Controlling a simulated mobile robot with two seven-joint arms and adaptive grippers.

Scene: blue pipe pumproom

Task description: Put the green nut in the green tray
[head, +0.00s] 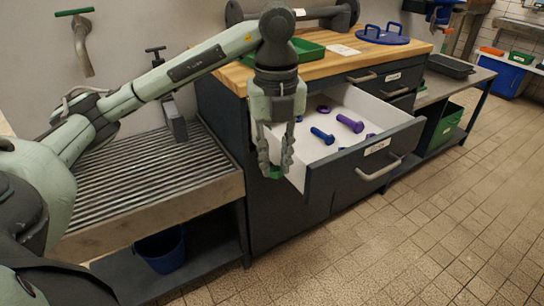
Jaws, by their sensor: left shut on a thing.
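My left gripper (276,168) points down beside the left side of an open drawer and is shut on the green nut (276,172). Only part of the nut shows between and below the fingertips. The green tray (309,47) lies on the wooden worktop, behind my left wrist, which hides part of it. A green crate (447,122) also stands on the lower shelf at the right. My right gripper is not in view.
The open drawer (385,150) juts out and holds a blue bolt (322,136), a purple bolt (350,123) and purple nuts. A blue lid with handles (383,35) and a white card (343,50) lie on the worktop. A ribbed drain bench (150,180) stands left.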

